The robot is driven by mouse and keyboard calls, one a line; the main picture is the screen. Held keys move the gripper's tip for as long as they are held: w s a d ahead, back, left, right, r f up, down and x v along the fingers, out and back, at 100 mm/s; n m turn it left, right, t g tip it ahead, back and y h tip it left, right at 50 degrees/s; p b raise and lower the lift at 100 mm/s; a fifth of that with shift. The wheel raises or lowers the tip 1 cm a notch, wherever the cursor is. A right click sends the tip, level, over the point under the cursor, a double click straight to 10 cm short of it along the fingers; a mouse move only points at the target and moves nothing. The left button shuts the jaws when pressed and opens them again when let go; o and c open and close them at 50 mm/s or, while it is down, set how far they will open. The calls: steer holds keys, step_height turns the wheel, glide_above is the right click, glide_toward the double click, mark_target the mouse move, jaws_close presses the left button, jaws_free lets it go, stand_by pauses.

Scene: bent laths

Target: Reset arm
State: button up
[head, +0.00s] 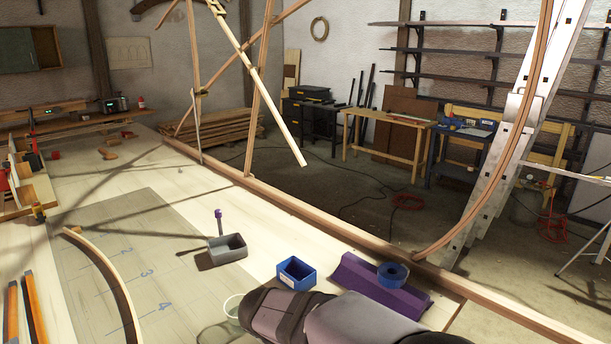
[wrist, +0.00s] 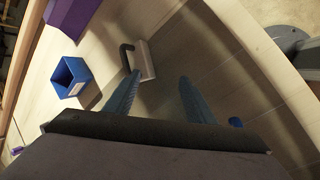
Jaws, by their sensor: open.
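My gripper (wrist: 160,76) shows in the wrist view with its two blue fingers spread apart and nothing between them. It is above the pale worktop. In the head view only part of my arm shows at the bottom middle, and the gripper itself cannot be made out. In the wrist view a pale tool with a dark bent handle (wrist: 147,62) lies beyond the fingertips, apart from them as far as I can tell.
A blue open box (head: 296,273) stands beside a purple block (head: 365,284) bearing a blue ring (head: 392,274). A grey tray (head: 227,249) stands farther back. A curved lath (head: 112,282) lies at left. An upright wooden frame (head: 260,90) rises along the far edge.

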steer(key=s+d+m+g, duration=0.1)
steer(key=s+d+m, duration=0.2)
steer(key=d, duration=0.1)
steer(key=s+d+m+g+p, duration=0.1)
steer(key=s+d+m, duration=0.2)
steer(key=d, duration=0.1)
steer(key=s+d+m+g+y+p, duration=0.1)
steer(key=s+d+m, duration=0.2)
steer(key=d, duration=0.1)
steer(key=shift+s+d+f+m+g, duration=0.15)
steer(key=shift+s+f+m+g, duration=0.15)
steer(key=shift+f+m, duration=0.1)
steer(key=s+d+f+m+g+y+p, duration=0.1)
steer(key=s+d+f+m+y, duration=0.1)
steer(key=s+m, duration=0.5)
steer(key=shift+s+d+p, duration=0.3)
steer(key=shift+s+d, duration=0.1)
steer(key=shift+s, duration=0.75)
